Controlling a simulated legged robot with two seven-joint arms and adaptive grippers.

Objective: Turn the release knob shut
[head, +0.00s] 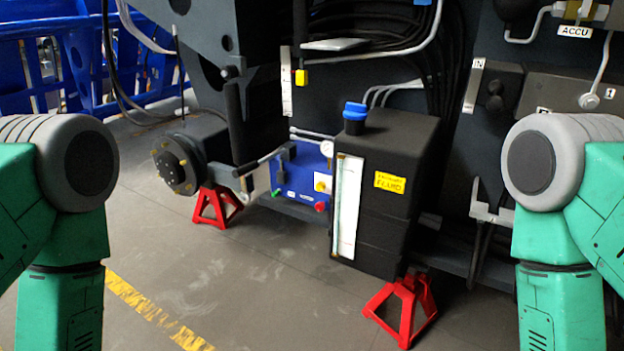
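A blue valve panel (303,172) sits low on the dark chassis, left of the black fluid tank. I cannot tell which of these is the release knob, nor how far any is turned. Another yellow piece (301,77) sits higher on the chassis. My two green arms show at the left and right edges, bent downward and well apart from the panel. Both grippers are below the picture.
The black tank (385,205) with a blue cap (355,112) juts out right of the panel. Red stands (216,206) and (404,306) are on the floor beneath the chassis. A wheel hub (178,165) protrudes at left. The grey floor (235,275) in front is clear.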

